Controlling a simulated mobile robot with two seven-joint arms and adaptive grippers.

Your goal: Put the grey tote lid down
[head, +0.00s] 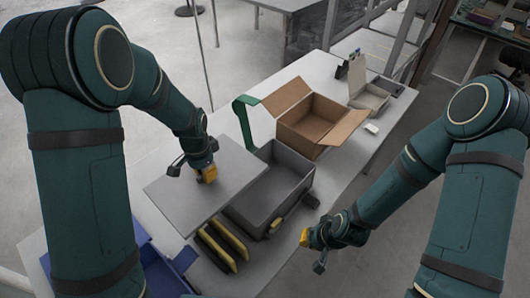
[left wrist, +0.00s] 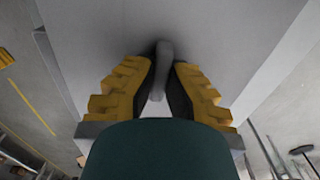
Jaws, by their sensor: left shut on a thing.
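The grey tote lid (head: 180,210) is a flat, light grey panel left of the open dark grey tote (head: 245,206) in the head view. Its right edge reaches the tote's left rim in the picture. I cannot tell whether it rests on the table or hangs just above it. My left gripper (head: 205,174) is over the lid's upper right part. In the left wrist view its yellow fingers (left wrist: 162,88) are shut on the lid's grey handle (left wrist: 164,62). My right gripper (head: 308,240) is right of the tote, apart from it; its opening is unclear.
An open cardboard box (head: 308,123) stands behind the tote, with a green bracket-like piece (head: 243,118) beside it. Yellow-and-black items (head: 229,243) lie in front of the tote. A blue bin (head: 160,270) is at the front left. The white table (head: 345,165) has free room on the right.

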